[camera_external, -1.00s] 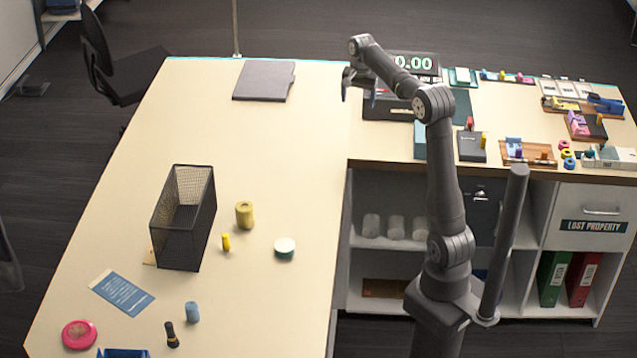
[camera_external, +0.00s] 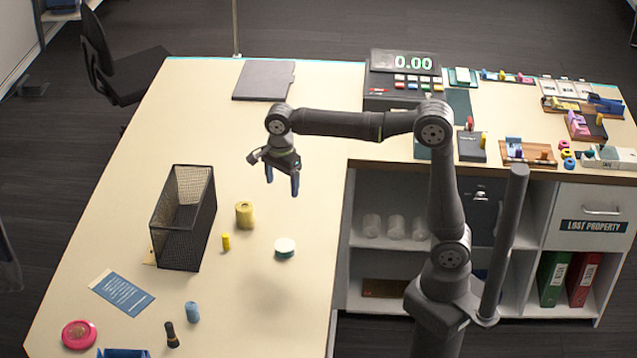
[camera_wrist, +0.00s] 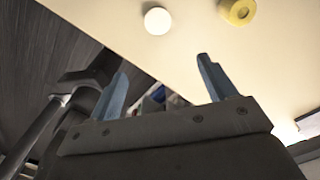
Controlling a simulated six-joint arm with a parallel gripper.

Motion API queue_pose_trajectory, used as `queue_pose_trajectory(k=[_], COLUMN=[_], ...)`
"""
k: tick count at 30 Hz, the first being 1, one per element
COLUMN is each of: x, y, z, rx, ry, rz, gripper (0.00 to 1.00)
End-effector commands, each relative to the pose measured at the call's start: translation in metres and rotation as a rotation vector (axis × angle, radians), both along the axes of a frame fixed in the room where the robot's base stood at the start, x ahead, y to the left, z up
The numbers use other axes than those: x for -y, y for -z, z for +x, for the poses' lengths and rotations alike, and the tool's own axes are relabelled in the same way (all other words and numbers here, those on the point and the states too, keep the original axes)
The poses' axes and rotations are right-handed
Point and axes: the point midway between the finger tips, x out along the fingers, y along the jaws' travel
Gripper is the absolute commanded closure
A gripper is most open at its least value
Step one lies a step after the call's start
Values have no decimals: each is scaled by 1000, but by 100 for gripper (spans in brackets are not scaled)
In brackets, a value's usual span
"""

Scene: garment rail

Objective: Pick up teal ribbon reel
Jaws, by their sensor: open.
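The teal ribbon reel (camera_external: 285,251) lies flat on the cream table, with a white top face and a dark teal side. In the wrist view it shows as a white disc (camera_wrist: 157,21) near the top, beyond the fingertips. My gripper (camera_external: 283,188) is open and empty, with its fingers pointing down. In the external view it is above the table and higher in the picture than the reel. Its two blue-grey fingers (camera_wrist: 162,75) stand well apart in the wrist view with nothing between them.
A yellow reel (camera_external: 244,215) and a small yellow cylinder (camera_external: 226,242) stand left of the teal reel. A black mesh basket (camera_external: 203,225) is further left. A blue cylinder (camera_external: 192,312) stands nearer the front. The table right of the reel is clear up to its edge.

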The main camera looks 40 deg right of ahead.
Motion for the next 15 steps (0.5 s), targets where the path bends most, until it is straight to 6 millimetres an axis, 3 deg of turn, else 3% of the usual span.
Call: queue_pose_trajectory(k=[1,3,15], x=[-10,-6,-5], y=[0,25,95], z=[-12,-9,-8], rx=[-2,-7,-5], ry=[6,13,12], rz=[-1,-6,-4], gripper=[23,23,23])
